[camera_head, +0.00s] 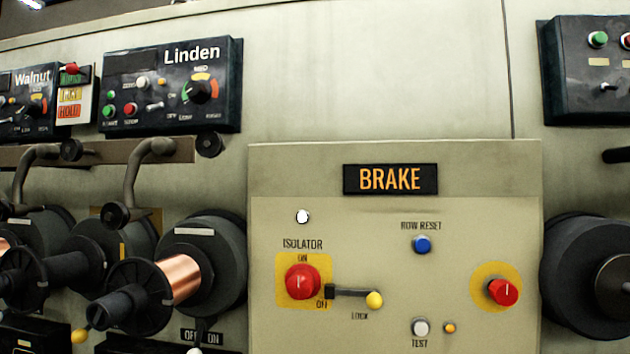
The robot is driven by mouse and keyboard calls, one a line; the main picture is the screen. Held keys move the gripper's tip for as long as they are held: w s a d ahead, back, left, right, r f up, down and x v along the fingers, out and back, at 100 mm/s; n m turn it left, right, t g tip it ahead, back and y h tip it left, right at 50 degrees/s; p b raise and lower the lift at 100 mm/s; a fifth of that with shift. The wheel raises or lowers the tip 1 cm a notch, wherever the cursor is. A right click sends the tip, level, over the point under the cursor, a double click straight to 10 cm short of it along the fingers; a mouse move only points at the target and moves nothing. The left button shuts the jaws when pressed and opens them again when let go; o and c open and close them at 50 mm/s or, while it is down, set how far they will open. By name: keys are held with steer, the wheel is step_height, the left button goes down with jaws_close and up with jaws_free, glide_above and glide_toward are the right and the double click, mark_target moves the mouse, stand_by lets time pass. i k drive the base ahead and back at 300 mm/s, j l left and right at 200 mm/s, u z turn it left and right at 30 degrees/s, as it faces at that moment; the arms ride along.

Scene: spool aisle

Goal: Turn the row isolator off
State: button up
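The row isolator is a round red knob (302,282) on a yellow plate, low on the left of the beige brake panel (480,215). Its white mark looks upright, toward the ON label above it; OFF is printed at its lower right. A lock lever (350,293) starts from a dark block beside the knob, near the OFF label. It lies roughly level and ends in a yellow ball (374,300) at the right, above the word LOCK. My gripper is not in view.
The brake panel also has a blue row reset button (422,245), a second red knob (503,292), a white test button (421,328) and a white lamp (302,217). A copper spool (181,277) juts out at left, a dark reel (600,280) at right.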

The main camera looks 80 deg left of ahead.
mark_target(302, 282)
steer(key=u, duration=2.5)
